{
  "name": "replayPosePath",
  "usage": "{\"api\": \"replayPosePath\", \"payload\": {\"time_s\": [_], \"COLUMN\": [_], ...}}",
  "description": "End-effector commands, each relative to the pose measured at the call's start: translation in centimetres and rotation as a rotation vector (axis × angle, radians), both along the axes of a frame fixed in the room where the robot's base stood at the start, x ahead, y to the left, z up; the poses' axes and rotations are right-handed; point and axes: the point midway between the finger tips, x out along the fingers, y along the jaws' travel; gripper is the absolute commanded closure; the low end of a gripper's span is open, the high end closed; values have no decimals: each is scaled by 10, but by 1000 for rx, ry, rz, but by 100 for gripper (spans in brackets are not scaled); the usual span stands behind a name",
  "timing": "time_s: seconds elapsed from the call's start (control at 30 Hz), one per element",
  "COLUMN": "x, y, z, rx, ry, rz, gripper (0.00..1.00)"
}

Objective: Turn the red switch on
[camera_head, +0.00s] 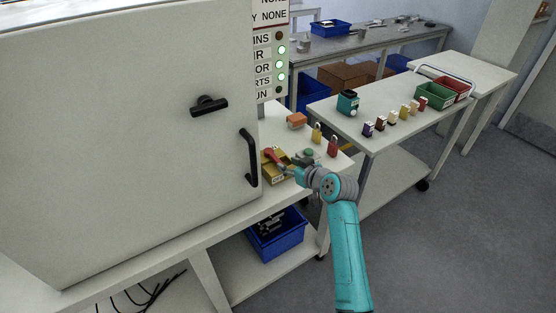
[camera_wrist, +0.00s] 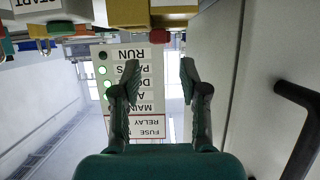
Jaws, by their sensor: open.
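The red switch (camera_head: 272,155) is a red lever on a yellow box (camera_head: 268,175) with a white label, on the bench beside the big cabinet. My gripper (camera_head: 287,170) is just right of the box and partly covers it; contact cannot be told. In the wrist view, which is upside down, my gripper (camera_wrist: 160,70) has its two fingers spread with nothing between them. There the yellow box (camera_wrist: 118,14) is at the top edge, and the red lever (camera_wrist: 157,36) shows beyond the fingertips.
The grey cabinet (camera_head: 110,120) with black handles stands close at left. A green button box (camera_head: 309,154) sits right of the switch, with padlocks (camera_head: 332,147) behind. A status panel (camera_head: 268,60) shows several green lights; its RUN light (camera_wrist: 103,55) is dark.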

Motion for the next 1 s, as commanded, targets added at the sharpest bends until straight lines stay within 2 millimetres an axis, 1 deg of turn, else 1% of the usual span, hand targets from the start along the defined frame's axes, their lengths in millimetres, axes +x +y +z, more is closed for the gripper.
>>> {"api": "replayPosePath", "payload": {"time_s": [0.03,0.2,0.4,0.6,0.9,0.97,1.0], "x": [8,30,48,56,57,57,57], "y": [6,22,35,41,41,41,41], "z": [-4,-15,-25,-29,-30,-30,-30], "rx": [0,1,1,0,1,1,0], "ry": [2,1,1,0,0,0,0], "rz": [1,0,-2,-1,-1,-1,-1], "gripper": [56,56,56,56,56,71,81]}}
